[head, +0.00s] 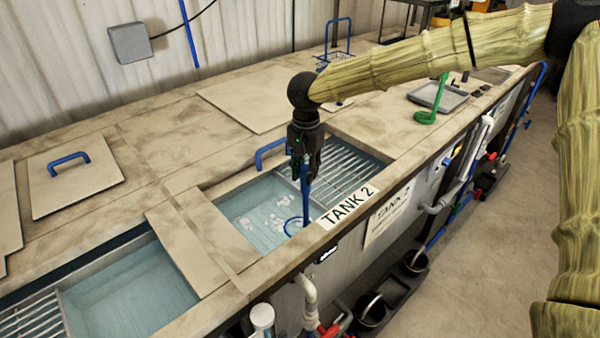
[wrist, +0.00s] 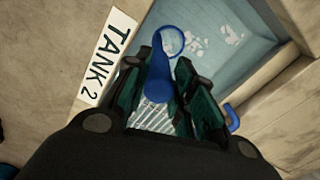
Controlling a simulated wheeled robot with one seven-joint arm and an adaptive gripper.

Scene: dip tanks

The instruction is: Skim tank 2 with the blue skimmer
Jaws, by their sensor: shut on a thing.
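My gripper (head: 305,160) is shut on the handle of the blue skimmer (head: 306,190), above the front part of tank 2. In the wrist view the blue skimmer (wrist: 160,75) stands out between the fingers of my gripper (wrist: 165,90), its ring end pointing away. The ring lies at the water of tank 2 (head: 245,205); I cannot tell how deep it is. White floating patches (head: 270,222) lie on the water left of the ring, and they also show in the wrist view (wrist: 205,42). The "TANK 2" label (head: 347,206) is on the rim beside the skimmer.
A metal grate (head: 345,172) covers the right part of tank 2. Another open tank (head: 130,290) is at lower left. A lid with a blue handle (head: 75,180) lies at left.

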